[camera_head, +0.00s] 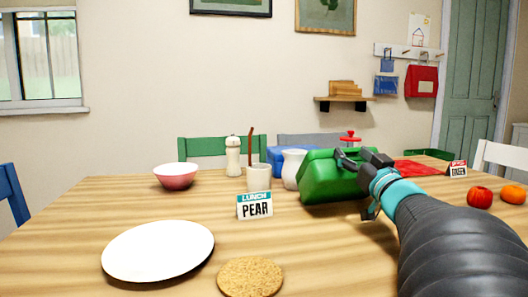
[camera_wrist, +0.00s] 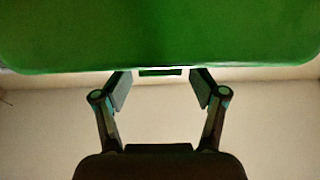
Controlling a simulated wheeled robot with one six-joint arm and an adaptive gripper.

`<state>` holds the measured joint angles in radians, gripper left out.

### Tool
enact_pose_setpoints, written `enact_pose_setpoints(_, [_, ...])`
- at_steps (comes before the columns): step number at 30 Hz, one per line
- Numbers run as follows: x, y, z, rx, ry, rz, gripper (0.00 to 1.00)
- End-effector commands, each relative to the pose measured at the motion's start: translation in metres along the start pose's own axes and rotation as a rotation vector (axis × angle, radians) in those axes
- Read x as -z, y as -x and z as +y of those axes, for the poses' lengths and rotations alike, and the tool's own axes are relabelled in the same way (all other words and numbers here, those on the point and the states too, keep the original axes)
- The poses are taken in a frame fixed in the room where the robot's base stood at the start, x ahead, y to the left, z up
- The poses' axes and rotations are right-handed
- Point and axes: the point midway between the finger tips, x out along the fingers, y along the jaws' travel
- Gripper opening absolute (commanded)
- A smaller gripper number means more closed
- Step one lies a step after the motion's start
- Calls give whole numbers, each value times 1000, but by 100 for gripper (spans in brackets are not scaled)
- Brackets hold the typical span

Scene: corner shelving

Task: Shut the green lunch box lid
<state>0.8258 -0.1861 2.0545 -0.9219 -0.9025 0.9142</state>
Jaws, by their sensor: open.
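The green lunch box (camera_head: 335,183) stands on the wooden table, right of centre in the head view. How far its lid stands open is hard to tell, as my gripper and arm hide part of its top and right side. My gripper (camera_head: 350,157) is at the top of the box, reaching in from the right. In the wrist view, a broad green surface (camera_wrist: 160,35) of the lunch box fills the upper part. My gripper (camera_wrist: 160,74) shows there with its fingers apart, close to the lower edge of that surface. Nothing is between the fingers; contact is unclear.
A white jug (camera_head: 292,170), a cup with a brown stick (camera_head: 258,178) and a pepper mill (camera_head: 233,158) stand left of the box. A "LUNCH PEAR" card (camera_head: 254,206) is in front. A red tomato (camera_head: 479,197) and an orange (camera_head: 513,194) lie right of my arm.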

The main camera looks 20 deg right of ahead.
Motion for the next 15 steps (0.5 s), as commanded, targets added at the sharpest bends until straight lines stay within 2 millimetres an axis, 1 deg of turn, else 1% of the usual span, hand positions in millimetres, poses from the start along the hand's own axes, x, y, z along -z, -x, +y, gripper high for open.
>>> enact_pose_setpoints(1, [-8, 0, 1, -3, -3, -14, 71])
enact_pose_setpoints(8, [-4, 0, 1, -2, -1, -12, 71])
enact_pose_setpoints(11, [6, -3, 0, 0, 1, -9, 71])
enact_pose_setpoints(15, [32, -9, 0, 0, 4, -2, 71])
